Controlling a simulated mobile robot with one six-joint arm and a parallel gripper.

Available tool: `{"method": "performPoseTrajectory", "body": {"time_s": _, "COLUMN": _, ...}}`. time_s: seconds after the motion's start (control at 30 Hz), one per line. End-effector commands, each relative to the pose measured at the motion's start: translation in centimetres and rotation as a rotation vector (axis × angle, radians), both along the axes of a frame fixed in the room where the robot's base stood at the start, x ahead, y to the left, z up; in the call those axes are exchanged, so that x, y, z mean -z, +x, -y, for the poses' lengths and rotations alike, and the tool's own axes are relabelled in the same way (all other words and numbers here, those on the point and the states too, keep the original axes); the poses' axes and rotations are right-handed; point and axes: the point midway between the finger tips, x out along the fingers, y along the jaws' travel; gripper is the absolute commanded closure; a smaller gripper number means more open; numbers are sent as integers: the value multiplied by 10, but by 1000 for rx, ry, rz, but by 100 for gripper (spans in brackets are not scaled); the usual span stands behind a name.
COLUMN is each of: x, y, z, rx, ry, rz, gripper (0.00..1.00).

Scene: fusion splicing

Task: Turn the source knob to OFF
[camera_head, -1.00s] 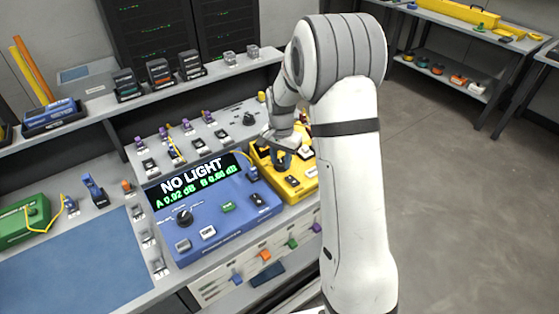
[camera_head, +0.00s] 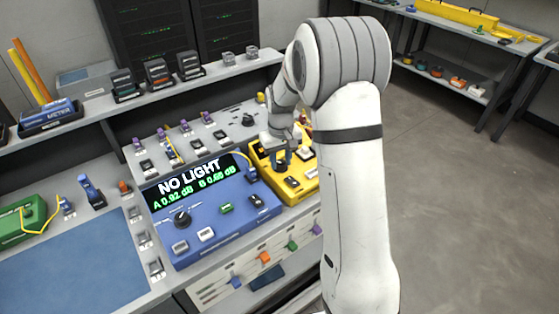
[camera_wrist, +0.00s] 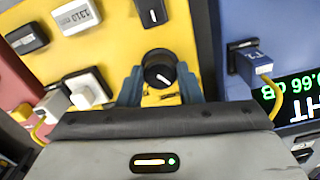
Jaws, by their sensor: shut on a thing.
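The source knob (camera_wrist: 159,69) is a round black dial with a white pointer mark, on the face of the yellow unit (camera_wrist: 122,50). In the wrist view my gripper (camera_wrist: 160,84) has one blue-grey finger on each side of the knob and is shut on it. The white mark points toward the lower right in that view. In the head view my gripper (camera_head: 280,158) is down at the yellow unit (camera_head: 294,187), and it hides the knob there. Printing around the dial is too small to read.
The blue meter (camera_head: 215,215) stands left of the yellow unit; its screen (camera_head: 198,180) reads NO LIGHT.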

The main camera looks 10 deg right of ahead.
Motion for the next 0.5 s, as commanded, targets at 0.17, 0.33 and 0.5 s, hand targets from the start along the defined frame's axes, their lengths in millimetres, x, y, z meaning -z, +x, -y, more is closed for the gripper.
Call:
{"method": "performPoseTrajectory", "body": {"time_s": 0.17, "x": 0, "y": 0, "z": 0, "rx": -106, "ry": 0, "rz": 2, "gripper": 91}}
{"method": "performPoseTrajectory", "body": {"time_s": 0.33, "x": 0, "y": 1, "z": 0, "rx": -172, "ry": 1, "rz": 2, "gripper": 91}}
{"method": "performPoseTrajectory", "body": {"time_s": 0.5, "x": -1, "y": 1, "z": -1, "rx": -206, "ry": 1, "rz": 2, "gripper": 91}}
